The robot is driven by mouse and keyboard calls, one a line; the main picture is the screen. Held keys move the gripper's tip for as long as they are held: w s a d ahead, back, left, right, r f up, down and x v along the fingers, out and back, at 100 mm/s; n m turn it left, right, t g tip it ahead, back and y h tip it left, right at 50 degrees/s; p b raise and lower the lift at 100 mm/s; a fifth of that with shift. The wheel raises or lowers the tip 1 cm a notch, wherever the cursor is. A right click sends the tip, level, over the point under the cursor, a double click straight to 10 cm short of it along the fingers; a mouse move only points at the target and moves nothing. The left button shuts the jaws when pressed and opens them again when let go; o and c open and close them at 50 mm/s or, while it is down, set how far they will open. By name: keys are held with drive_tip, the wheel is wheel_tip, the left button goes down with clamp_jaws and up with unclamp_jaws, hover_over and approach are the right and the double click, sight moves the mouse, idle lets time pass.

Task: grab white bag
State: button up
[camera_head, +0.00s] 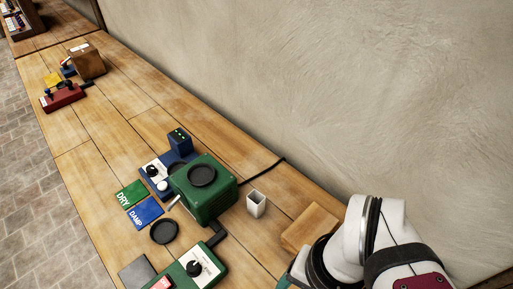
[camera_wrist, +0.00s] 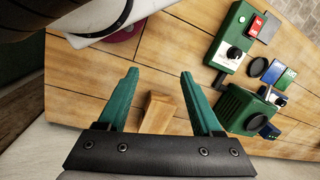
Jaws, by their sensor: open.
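I see no clear bag. A small white open-topped container (camera_head: 256,204) stands upright on the wooden bench, right of the green machine, in the head view; I cannot tell whether it is the white bag. My gripper (camera_wrist: 158,72) is open in the wrist view, its two green fingers spread wide with nothing held. A wooden block (camera_wrist: 157,112) shows between the fingers, seemingly on the bench below them. In the head view the block (camera_head: 310,226) lies beside my arm, right of the white container. My fingers are mostly hidden there by my arm.
The green machine (camera_head: 204,188) with a black round top stands mid-bench. Green DRY (camera_head: 132,194) and blue DAMP (camera_head: 145,212) cards, a black disc (camera_head: 164,231) and a green control box (camera_head: 194,268) lie nearby. A wall (camera_head: 350,90) borders the bench.

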drive_tip(key=o, duration=0.4)
drive_tip(key=shift+c, duration=0.2)
drive_tip(key=n+t+h, duration=1)
drive_tip(key=n+h, duration=0.1)
drive_tip(key=n, duration=2.2)
approach(252, 207)
drive_tip(key=x, duration=1.2)
drive_tip(key=shift+a, duration=0.1)
